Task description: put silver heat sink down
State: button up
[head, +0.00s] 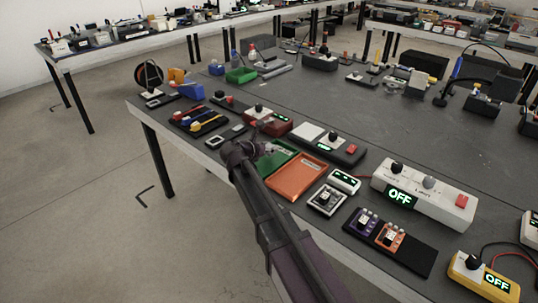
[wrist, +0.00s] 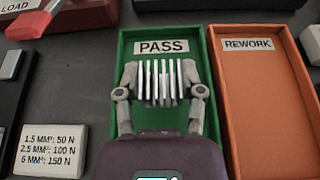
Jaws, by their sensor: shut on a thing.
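The silver heat sink (wrist: 160,82) has upright parallel fins and sits between the two fingers of my gripper (wrist: 161,84) in the wrist view. My gripper is shut on it. The heat sink is over the green tray (wrist: 205,53) labelled PASS, just in front of that label. I cannot tell whether it touches the tray floor. In the head view my arm hides part of the green tray (head: 287,153), and the heat sink is hard to make out there.
An orange tray (wrist: 265,110) labelled REWORK stands right beside the green tray. A white card (wrist: 52,150) with force values lies to the left. Several switch boxes, including a white one reading OFF (head: 424,192), stand around on the dark bench.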

jog(key=shift+f+b, duration=1.05)
jog(key=shift+f, duration=0.3)
jog(key=shift+f, duration=0.15)
jog(key=o, duration=1.2)
jog(key=shift+c, duration=0.2)
jog(key=shift+s+a+r, duration=0.1)
jog(key=shift+s+r, duration=0.05)
jog(key=shift+r, duration=0.15)
jog(key=p+v, duration=0.4)
jog(key=v, duration=0.7)
jog(key=shift+s+a+r+p, duration=0.15)
jog(key=shift+s+a+p, duration=0.05)
jog(key=shift+p, duration=0.1)
